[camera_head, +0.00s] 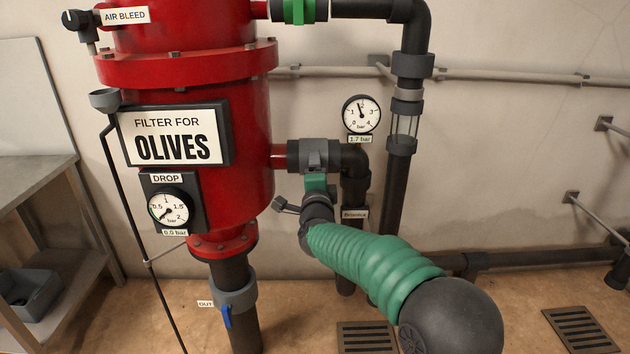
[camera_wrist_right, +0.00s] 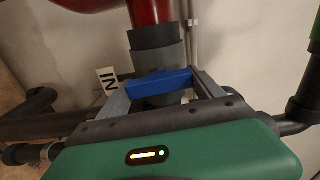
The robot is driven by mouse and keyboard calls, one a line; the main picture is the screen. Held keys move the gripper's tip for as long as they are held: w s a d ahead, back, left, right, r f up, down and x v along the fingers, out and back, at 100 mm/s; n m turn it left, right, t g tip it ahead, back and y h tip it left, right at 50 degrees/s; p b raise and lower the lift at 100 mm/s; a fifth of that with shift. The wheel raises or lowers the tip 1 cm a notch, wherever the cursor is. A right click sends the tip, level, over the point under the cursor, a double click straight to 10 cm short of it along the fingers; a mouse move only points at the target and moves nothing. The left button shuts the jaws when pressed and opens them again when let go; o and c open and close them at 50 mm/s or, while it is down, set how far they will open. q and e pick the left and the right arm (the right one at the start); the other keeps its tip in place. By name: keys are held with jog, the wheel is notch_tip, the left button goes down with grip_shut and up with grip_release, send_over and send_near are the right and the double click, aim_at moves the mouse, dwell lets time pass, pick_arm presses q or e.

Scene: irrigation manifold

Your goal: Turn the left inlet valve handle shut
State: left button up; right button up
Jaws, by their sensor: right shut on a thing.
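The blue valve handle (camera_wrist_right: 158,84) shows in the right wrist view, lying across between the two grey fingers of my right gripper (camera_wrist_right: 160,80). The gripper is shut on it. Behind the handle is a grey collar (camera_wrist_right: 157,48) on a red pipe stub, with a tilted IN label (camera_wrist_right: 108,79) beside it. In the head view my right arm reaches up from the bottom right, and my right gripper (camera_head: 315,160) is at the pipe stub on the red filter's right side. The blue handle is hidden there. My left gripper is not in view.
The red filter tank (camera_head: 256,120) carries a drop gauge (camera_head: 168,209). Below it, the OUT pipe has another blue handle (camera_head: 226,316). A gauge (camera_head: 361,114) is on the wall. Black pipes (camera_head: 398,190) stand close right of my gripper. A bench (camera_head: 40,165) is at left.

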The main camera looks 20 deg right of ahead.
jog(key=shift+f+m, duration=0.35)
jog(key=shift+m, duration=0.05)
jog(key=o, duration=1.4)
jog(key=shift+d+r, duration=0.1)
jog(key=shift+c, duration=0.2)
jog(key=shift+s+r, duration=0.1)
jog(key=p+v, duration=0.1)
jog(key=v, duration=1.5)
jog(key=shift+s, duration=0.3)
